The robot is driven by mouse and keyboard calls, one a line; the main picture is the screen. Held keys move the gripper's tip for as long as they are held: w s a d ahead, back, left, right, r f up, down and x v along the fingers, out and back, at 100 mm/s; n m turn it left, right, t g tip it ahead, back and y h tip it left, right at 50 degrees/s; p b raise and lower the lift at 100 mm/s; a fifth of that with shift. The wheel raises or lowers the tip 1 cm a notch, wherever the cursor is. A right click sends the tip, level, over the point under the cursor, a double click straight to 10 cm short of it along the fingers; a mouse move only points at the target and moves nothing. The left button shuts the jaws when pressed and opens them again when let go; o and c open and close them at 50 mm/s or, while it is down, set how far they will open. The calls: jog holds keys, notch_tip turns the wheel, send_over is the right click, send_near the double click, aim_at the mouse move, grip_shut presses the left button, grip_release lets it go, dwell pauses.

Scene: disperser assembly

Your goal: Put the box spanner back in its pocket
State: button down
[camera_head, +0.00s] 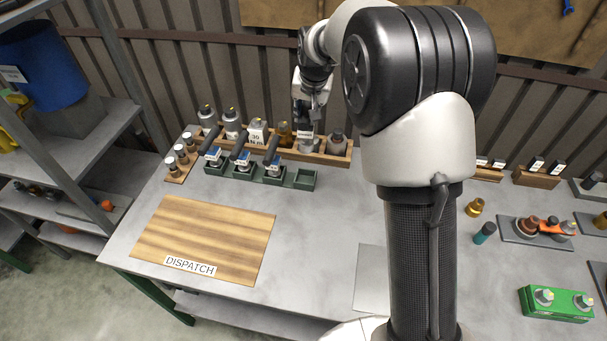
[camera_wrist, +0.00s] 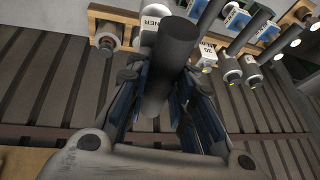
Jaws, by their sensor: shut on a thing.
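My gripper (camera_head: 304,112) is above the back wooden rack (camera_head: 326,156), toward its right part. In the wrist view, my gripper (camera_wrist: 164,84) is shut around a thick dark cylinder (camera_wrist: 171,62). This looks like the handle of the box spanner. A pale body (camera_head: 307,144) with a white label shows right below my gripper in the head view. In the wrist view the label (camera_wrist: 156,16) reads "...NER". The lower end of the spanner is hidden, so I cannot tell whether it is inside a pocket or just above it.
A grey capped tool (camera_head: 337,143) stands right of the spanner, and a gold one (camera_head: 285,134) stands left. Blue-labelled tools with dark handles stand in green holders (camera_head: 243,172) in front; the rightmost holder (camera_head: 305,179) is empty. The dispatch board (camera_head: 205,240) is bare.

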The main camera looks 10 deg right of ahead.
aim_at(306, 153)
jog(key=shift+w+d+r+m, duration=0.2)
jog(key=shift+w+r+m, duration=0.2)
jog(key=shift+w+r, duration=0.6)
jog(key=shift+w+f, duration=0.1)
jog(key=shift+f, duration=0.3)
notch_tip(306, 153, down, 19)
jog(key=b, duration=0.3)
jog(key=shift+b, duration=0.3)
jog(key=shift+f, duration=0.15)
jog(key=c, duration=1.4)
grip_release()
